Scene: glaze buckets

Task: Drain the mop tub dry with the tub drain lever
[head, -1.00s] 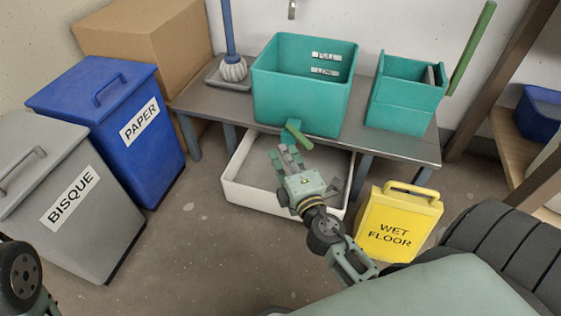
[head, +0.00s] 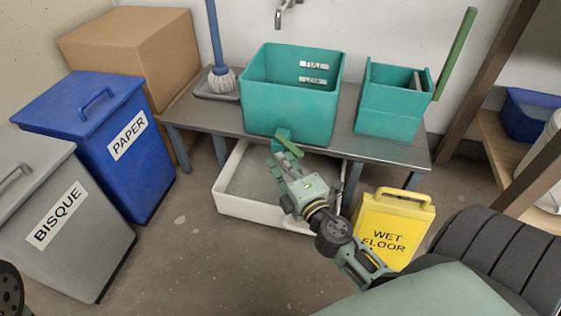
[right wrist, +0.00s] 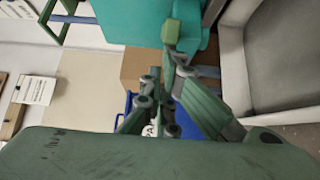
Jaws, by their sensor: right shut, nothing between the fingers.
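The teal mop tub (head: 288,112) stands on the grey bench, with FULL and LOW labels on its inner wall. I cannot make out any water in it. The green tub drain lever (head: 290,148) sticks out low on its front, slanting down to the right. My right gripper (head: 274,163) is shut and empty, its fingertips just below and left of the lever. In the right wrist view the lever's green end (right wrist: 171,33) is just beyond the closed fingertips (right wrist: 170,58); I cannot tell if they touch. My left gripper is out of view.
A white tray (head: 228,204) lies on the floor under the tub. A smaller teal box (head: 388,112) with a green handle, a mop (head: 222,80) and a tap (head: 287,12) are near the tub. A yellow wet-floor sign (head: 390,235) stands right of my right arm; bins stand left.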

